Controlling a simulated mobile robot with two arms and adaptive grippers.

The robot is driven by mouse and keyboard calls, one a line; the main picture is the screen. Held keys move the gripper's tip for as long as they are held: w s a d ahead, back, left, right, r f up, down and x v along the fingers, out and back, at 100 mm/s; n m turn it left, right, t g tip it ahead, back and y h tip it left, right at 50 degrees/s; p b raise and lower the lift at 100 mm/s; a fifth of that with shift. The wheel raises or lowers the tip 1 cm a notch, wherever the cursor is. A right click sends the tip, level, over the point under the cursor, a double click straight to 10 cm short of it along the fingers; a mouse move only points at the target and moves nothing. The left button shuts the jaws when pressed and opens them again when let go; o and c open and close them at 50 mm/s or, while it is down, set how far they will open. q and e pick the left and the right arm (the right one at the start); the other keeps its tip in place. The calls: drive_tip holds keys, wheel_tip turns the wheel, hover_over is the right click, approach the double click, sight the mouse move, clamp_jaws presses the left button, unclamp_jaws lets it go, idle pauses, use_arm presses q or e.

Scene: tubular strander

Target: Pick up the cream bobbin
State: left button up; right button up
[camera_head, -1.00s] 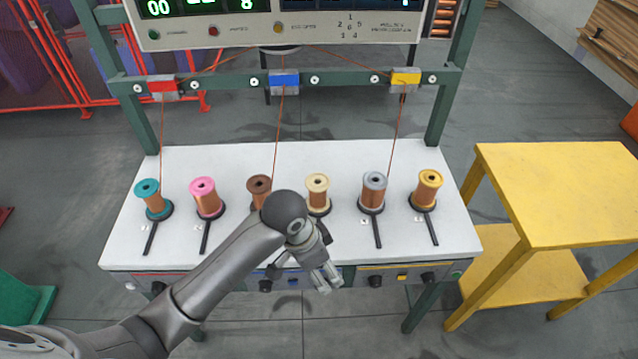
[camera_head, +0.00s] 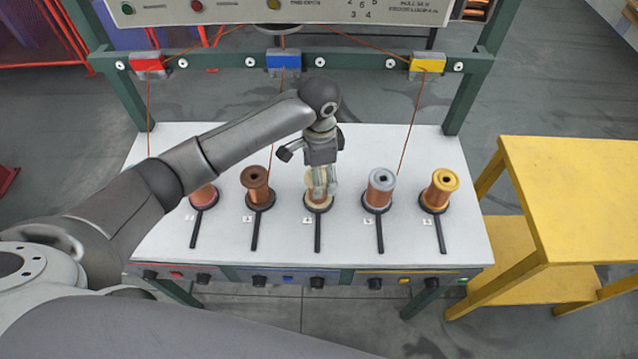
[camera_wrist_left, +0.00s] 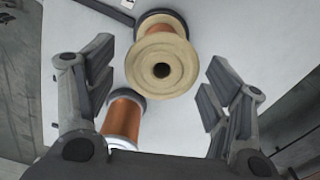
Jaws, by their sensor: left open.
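The cream bobbin (camera_head: 318,201) stands on a black holder on the white table, partly hidden behind my left gripper in the head view. Its cream flange with a dark centre hole faces the camera in the left wrist view (camera_wrist_left: 162,68), with copper wire behind it. My left gripper (camera_head: 322,190) is above it. In the left wrist view its two fingers (camera_wrist_left: 158,92) are spread apart with nothing between them at the tips, and the bobbin lies a little beyond them. My right gripper is not in view.
The silver bobbin (camera_head: 380,188) stands just right of the cream one. The brown bobbin (camera_head: 256,188) stands to its left, and the yellow bobbin (camera_head: 440,190) farther right. My left arm covers the table's left part. A yellow side table (camera_head: 575,190) stands at right.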

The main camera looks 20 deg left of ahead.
sight(321, 203)
use_arm(q)
drive_tip(key=shift+f, duration=0.65)
wheel_tip(321, 203, down, 4)
drive_tip(key=shift+a+f+p, duration=0.1)
drive_tip(key=shift+f+p, duration=0.15)
drive_tip(key=shift+p, duration=0.45)
drive_tip(key=shift+f, duration=0.2)
drive_tip(key=c, duration=1.1)
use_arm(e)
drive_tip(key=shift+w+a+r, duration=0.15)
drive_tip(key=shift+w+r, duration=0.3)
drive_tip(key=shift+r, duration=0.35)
